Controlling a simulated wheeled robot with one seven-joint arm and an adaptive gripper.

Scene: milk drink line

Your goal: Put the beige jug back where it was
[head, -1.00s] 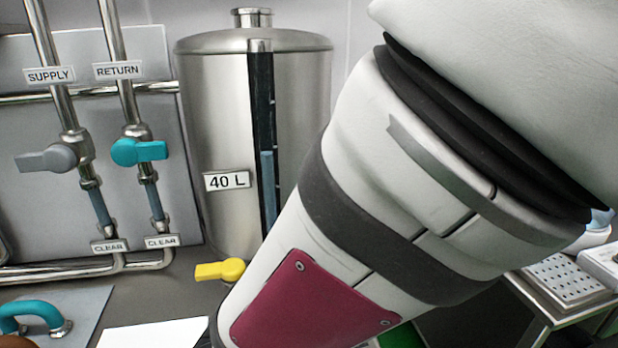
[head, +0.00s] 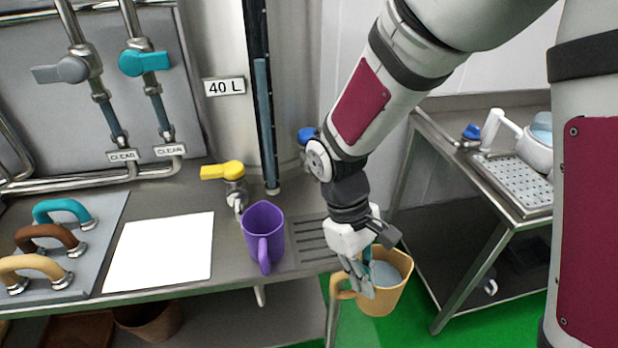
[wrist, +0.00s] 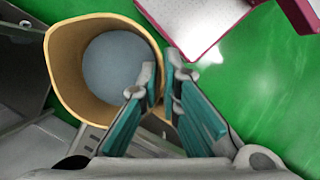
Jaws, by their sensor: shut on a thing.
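The beige jug (head: 393,297) hangs upright or nearly so in the air, just off the right end of the counter and above the green floor. Pale grey-blue liquid shows inside it. The exact grip on the handle is partly hidden by the fingers.
A purple jug (head: 263,225) stands on the counter below a yellow-handled tap (head: 222,170), beside a slotted drain (head: 313,240). A white sheet (head: 160,250) lies left of it. A side table with a perforated tray (head: 520,185) and a white vessel (head: 536,150) stands right.

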